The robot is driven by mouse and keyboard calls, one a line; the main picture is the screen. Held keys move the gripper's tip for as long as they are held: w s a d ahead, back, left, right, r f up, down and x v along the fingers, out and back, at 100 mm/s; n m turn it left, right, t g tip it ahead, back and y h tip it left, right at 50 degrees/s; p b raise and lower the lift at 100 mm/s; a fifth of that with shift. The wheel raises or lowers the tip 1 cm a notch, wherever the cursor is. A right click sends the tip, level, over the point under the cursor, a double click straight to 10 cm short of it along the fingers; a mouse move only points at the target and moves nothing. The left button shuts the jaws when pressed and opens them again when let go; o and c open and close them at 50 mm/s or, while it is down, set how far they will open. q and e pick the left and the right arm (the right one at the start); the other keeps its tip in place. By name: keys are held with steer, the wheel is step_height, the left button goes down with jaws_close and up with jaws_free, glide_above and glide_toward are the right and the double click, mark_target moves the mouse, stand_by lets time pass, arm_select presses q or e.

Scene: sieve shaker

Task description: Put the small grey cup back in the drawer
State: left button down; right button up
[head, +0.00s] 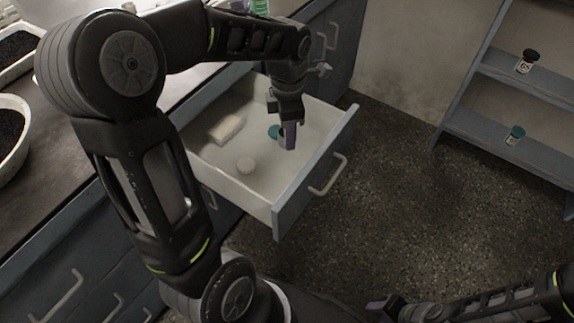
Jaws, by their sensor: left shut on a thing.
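The drawer (313,188) is pulled out from the blue bench and stands open. My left gripper (287,134) points down inside the drawer's outline, near its front panel. It is shut on the small grey cup (282,141), which is mostly hidden by the fingers. I cannot tell whether the cup touches the drawer floor. My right gripper (383,302) is low at the bottom of the view, far from the drawer. Its finger opening does not show clearly.
A blue shelf (470,125) with two small jars stands at the right. Open floor lies between shelf and drawer.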

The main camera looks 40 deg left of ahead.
arm_select(q)
glide_above(288, 167)
step_height(288, 167, down, 5)
steer(key=shift+r+b, duration=0.1)
steer(key=shift+b, duration=0.35)
steer(key=shift+f+b, duration=0.55)
steer(key=shift+f, duration=1.95)
steer(key=shift+f, duration=0.2)
steer(key=c, duration=1)
jaws_free()
steer(key=shift+o, duration=0.2)
steer(key=shift+r, duration=0.1)
steer(key=shift+r, duration=0.2)
step_height(288, 167, up, 12)
steer(key=shift+f+p, duration=0.1)
steer(key=shift+p, duration=1.15)
